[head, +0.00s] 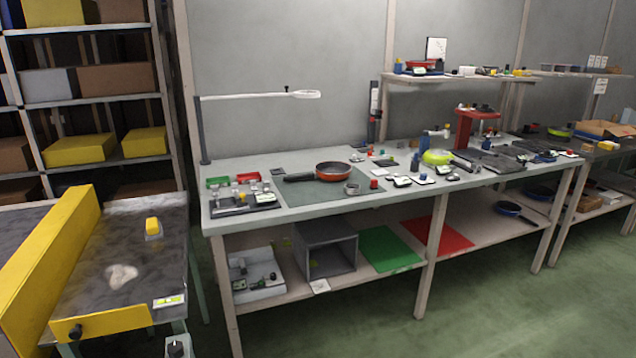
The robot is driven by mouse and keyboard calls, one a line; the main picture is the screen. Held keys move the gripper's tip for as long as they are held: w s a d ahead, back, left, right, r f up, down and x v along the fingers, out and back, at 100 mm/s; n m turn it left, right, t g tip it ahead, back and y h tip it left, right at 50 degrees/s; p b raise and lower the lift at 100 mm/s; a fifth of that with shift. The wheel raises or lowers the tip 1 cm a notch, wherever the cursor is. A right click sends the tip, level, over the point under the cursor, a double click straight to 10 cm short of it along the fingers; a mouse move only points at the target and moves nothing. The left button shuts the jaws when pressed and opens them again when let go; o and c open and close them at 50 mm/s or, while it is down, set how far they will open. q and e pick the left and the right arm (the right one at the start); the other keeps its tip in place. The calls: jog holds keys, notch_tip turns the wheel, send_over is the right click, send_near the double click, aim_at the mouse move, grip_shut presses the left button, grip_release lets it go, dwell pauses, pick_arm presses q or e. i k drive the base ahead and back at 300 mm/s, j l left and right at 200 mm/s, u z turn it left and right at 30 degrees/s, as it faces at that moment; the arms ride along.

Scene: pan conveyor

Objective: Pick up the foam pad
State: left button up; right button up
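I cannot tell for sure which thing is the foam pad. A flat grey-green mat (316,197) lies on the workbench, partly under an orange-red pan (334,170) with a dark handle. A small dark flat piece (278,171) lies behind the pan handle. On the dark belt surface at the left are a pale irregular patch (122,275) and a small yellow block on a grey base (153,228). Neither of my grippers shows in the head view.
The workbench (290,208) holds small red and green trays, a fixture (243,203) and many small items. A lamp arm (260,96) reaches over its left part. A yellow guard (45,265) edges the conveyor. Green floor (400,335) in front is clear.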

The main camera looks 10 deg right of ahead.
aim_at(374, 182)
jog(key=i+l+u, duration=0.2)
jog(key=u, duration=0.25)
jog(key=i+l+u, duration=0.15)
jog(key=l+u, duration=0.3)
jog(key=i+l+u, duration=0.2)
jog(key=l, duration=0.25)
jog(key=l+u, duration=0.2)
jog(key=l, duration=0.7)
jog(key=i+l+u, duration=0.15)
jog(key=l, duration=0.35)
